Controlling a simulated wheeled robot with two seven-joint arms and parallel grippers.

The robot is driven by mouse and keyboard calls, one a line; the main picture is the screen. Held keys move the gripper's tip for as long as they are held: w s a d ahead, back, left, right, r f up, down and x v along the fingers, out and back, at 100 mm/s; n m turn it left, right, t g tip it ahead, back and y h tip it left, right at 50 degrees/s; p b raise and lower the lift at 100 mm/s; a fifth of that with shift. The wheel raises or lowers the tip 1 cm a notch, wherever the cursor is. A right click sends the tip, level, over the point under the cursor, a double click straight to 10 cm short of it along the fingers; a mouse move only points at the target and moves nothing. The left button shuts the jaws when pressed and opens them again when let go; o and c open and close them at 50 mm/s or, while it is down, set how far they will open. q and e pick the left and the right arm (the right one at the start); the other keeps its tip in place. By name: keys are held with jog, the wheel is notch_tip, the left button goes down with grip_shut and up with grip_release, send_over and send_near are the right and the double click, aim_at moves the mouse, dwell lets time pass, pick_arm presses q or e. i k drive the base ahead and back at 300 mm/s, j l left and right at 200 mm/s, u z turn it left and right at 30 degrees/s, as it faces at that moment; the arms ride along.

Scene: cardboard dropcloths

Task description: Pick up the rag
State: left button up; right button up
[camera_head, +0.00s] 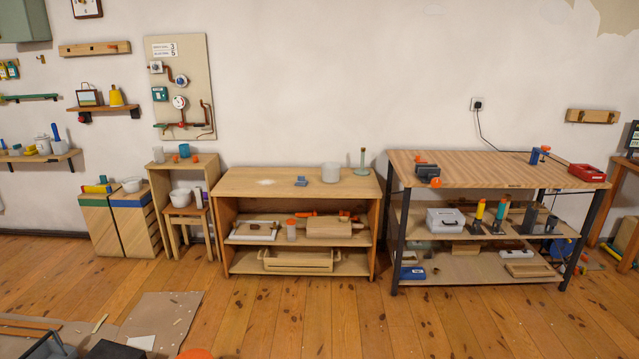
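A small blue item (301,181) lies on top of the low wooden bench (340,189) in the middle. It may be a folded rag, but it is too small to tell. A pale flat patch (265,182) lies to its left on the same top; I cannot tell whether it is cloth or dust. No other clear rag stands out.
A taller workbench (470,168) with black legs stands to the right. Cardboard (160,322) lies on the floor at front left. The floor before the benches is mostly clear.

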aim_at(302, 181)
jog(key=i, duration=2.45)
jog(key=i+l, duration=0.1)
jog(key=i, duration=2.4)
jog(key=j+u, duration=0.05)
jog(key=j, duration=0.05)
